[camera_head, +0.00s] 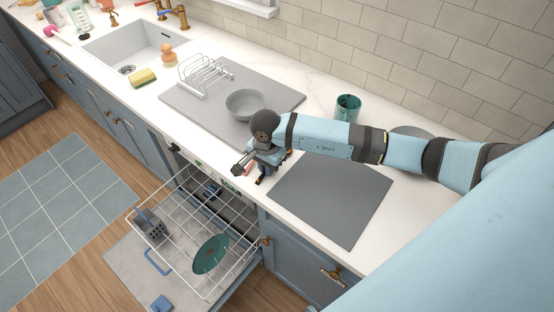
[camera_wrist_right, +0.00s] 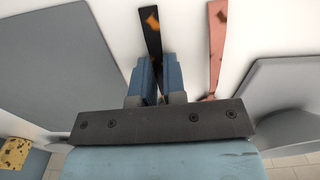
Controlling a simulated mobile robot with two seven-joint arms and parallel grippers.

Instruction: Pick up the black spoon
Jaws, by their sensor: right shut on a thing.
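The black spoon (camera_wrist_right: 152,30) shows in the right wrist view as a dark strip with orange marks on the white counter. Only part of it shows; its lower part is hidden between my fingers. My right gripper (camera_wrist_right: 156,76) is shut on it, with one blue finger on each side. In the head view my right gripper (camera_head: 262,172) is low at the counter's front edge, between the two grey mats. The spoon is mostly hidden there by the gripper. My left gripper is not in view.
A pink strip-like utensil (camera_wrist_right: 216,45) lies just right of the spoon. A grey bowl (camera_head: 245,104) and white rack (camera_head: 205,75) stand on the drying mat (camera_head: 180,100). A dark grey board (camera_head: 335,200) lies right. A green cup (camera_head: 347,108) stands behind. The dishwasher rack (camera_head: 170,255) is pulled out below.

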